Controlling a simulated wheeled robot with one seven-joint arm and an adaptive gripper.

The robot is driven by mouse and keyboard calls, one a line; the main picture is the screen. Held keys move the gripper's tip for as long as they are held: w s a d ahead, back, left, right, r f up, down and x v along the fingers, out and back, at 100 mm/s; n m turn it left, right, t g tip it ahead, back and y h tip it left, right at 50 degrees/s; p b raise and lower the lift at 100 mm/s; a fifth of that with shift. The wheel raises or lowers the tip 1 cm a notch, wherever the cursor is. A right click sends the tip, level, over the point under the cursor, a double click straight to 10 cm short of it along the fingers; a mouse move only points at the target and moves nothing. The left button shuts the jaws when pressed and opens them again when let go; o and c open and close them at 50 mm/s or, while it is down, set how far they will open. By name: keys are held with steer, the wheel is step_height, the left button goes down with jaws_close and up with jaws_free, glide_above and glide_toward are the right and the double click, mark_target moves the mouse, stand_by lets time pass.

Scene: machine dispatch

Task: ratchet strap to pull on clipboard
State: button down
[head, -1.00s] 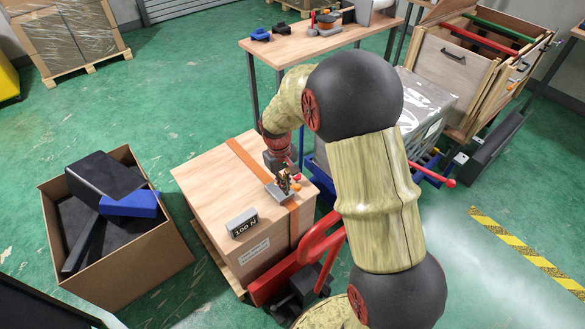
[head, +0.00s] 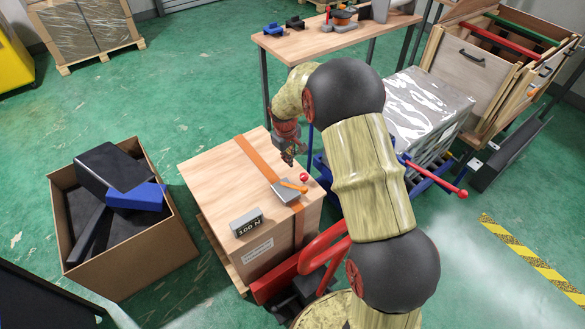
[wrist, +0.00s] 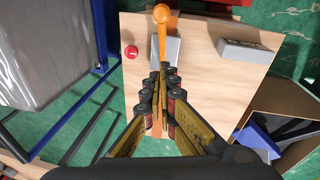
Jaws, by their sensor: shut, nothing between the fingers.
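An orange strap (head: 262,162) runs over a wooden crate (head: 205,170) on a pallet. A grey ratchet (head: 285,194) with an orange handle (head: 298,187) sits on the strap, near the crate's front edge. The handle lies low, pointing right in the head view; the ratchet (wrist: 166,50) also shows in the wrist view. My gripper (head: 289,162) is shut and empty, above the crate and behind the ratchet, apart from it. In the wrist view its fingertips (wrist: 162,78) partly cover the strap and ratchet. A white label is on the crate's front; no clipboard is clearly visible.
A grey display (head: 246,222), apparently reading 300 N, and a red ball (head: 304,177) are on the crate. An open carton (head: 175,245) stands left, a red-handled pallet jack (head: 325,245) in front. A table (head: 330,40) and a wrapped load (head: 425,100) stand behind and right.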

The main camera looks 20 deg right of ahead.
steer(key=b, duration=0.2)
glide_above(296, 187)
steer(key=w+a, duration=0.1)
steer(key=w, duration=0.2)
step_height(296, 187, down, 8)
steer(key=s+f, duration=0.2)
steer(key=f, duration=0.1)
steer(key=shift+d, duration=0.35)
steer(key=shift+s+d+f, duration=0.15)
steer(key=shift+s+f, duration=0.2)
steer(key=shift+f, duration=0.05)
steer(key=shift+f, duration=0.1)
